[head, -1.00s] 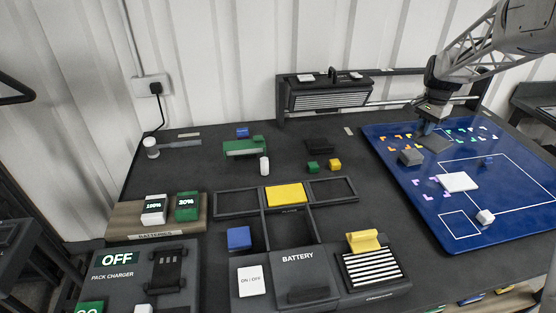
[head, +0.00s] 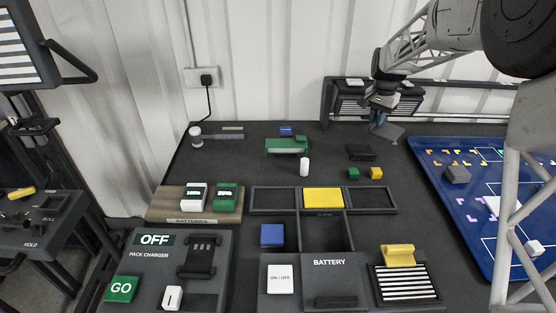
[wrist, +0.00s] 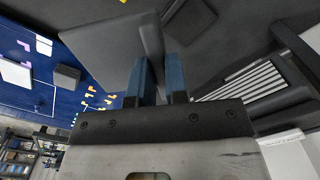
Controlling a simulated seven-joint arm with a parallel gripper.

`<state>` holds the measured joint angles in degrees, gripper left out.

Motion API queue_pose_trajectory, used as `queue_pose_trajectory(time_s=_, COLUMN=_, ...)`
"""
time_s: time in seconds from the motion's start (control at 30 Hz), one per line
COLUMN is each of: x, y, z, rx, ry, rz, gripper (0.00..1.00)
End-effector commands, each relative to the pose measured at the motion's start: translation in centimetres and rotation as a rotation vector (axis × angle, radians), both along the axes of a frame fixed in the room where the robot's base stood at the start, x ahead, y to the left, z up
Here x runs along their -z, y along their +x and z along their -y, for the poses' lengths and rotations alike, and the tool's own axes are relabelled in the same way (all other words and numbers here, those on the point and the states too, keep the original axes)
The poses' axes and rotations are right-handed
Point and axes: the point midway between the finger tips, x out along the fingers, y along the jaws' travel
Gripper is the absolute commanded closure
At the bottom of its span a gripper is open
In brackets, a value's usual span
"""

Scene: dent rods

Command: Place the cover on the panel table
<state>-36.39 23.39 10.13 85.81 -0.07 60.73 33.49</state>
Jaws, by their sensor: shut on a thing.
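My gripper (head: 377,120) hangs at the back right of the black table. It is shut on a flat dark grey plate (head: 389,131), which I take to be the cover. In the head view the plate seems held above the table, left of the blue board (head: 424,190). In the wrist view the plate's broad face (wrist: 104,50) fills the upper left. Its upright edge piece (wrist: 152,42) sits between the blue fingers of my gripper (wrist: 159,82). No label shows which surface is the panel table.
A louvred box (head: 350,106) on a rail stands close behind my gripper. A dark block (head: 361,152), a green cube (head: 353,173) and a yellow cube (head: 376,173) lie nearby. A compartment frame (head: 275,199) holds a yellow panel (head: 323,197). A grey block (head: 457,174) is on the board.

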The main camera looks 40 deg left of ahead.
Motion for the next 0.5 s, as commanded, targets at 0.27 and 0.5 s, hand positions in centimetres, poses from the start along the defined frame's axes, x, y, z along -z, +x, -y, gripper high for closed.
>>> queue_pose_trajectory(time_s=0.27, x=0.0, y=-4.6, z=-7.9, rx=-0.130, ry=0.000, rz=0.001, gripper=1.00)
queue_pose_trajectory(time_s=0.5, x=0.0, y=-9.1, z=-14.3, rx=-0.242, ry=0.000, rz=0.001, gripper=1.00)
